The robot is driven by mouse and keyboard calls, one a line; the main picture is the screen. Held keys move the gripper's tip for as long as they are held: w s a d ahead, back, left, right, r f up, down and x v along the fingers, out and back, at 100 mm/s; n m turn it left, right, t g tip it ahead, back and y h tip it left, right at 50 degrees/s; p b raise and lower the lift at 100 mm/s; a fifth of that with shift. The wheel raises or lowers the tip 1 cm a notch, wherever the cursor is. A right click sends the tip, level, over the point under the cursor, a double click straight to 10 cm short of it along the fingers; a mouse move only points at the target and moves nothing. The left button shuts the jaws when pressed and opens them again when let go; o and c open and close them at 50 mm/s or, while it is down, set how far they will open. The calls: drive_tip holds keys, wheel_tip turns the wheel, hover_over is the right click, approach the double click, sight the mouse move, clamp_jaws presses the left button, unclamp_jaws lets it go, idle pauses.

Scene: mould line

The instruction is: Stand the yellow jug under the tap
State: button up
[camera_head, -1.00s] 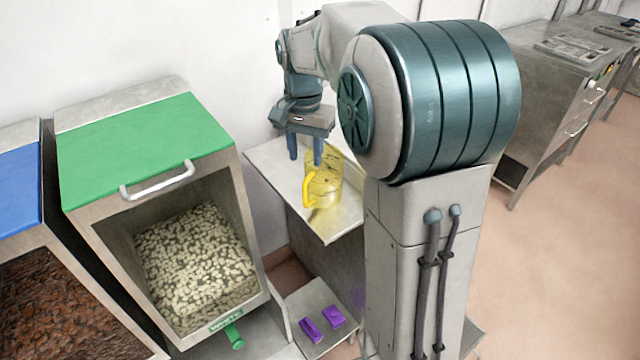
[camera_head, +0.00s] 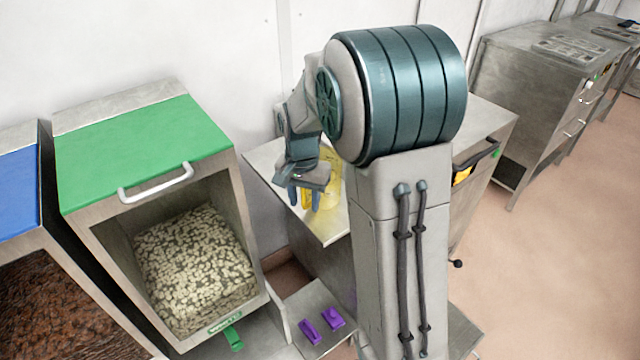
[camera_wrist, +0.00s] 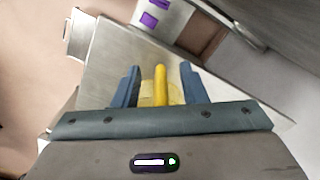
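The yellow see-through jug (camera_head: 329,196) stands upright on a metal side shelf (camera_head: 270,158), partly hidden by my gripper (camera_head: 304,199). My gripper is low at the jug's handle side with its fingers apart. In the wrist view my gripper (camera_wrist: 160,88) has one blue finger on each side of the jug's yellow handle (camera_wrist: 160,80), with gaps showing on both sides. The jug's body shows faintly behind the handle. A small green fitting (camera_head: 233,339), which may be the tap, sticks out below the green-lidded bin (camera_head: 150,150).
The green-lidded bin holds pale pellets (camera_head: 195,268). A blue-lidded bin (camera_head: 18,190) with brown pellets stands at its left. Two purple pieces (camera_head: 308,332) lie on a lower metal ledge (camera_head: 310,298). Metal cabinets (camera_head: 535,90) stand right. Floor at right is clear.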

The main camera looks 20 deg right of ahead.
clamp_jaws()
drive_tip(key=shift+r, duration=0.1)
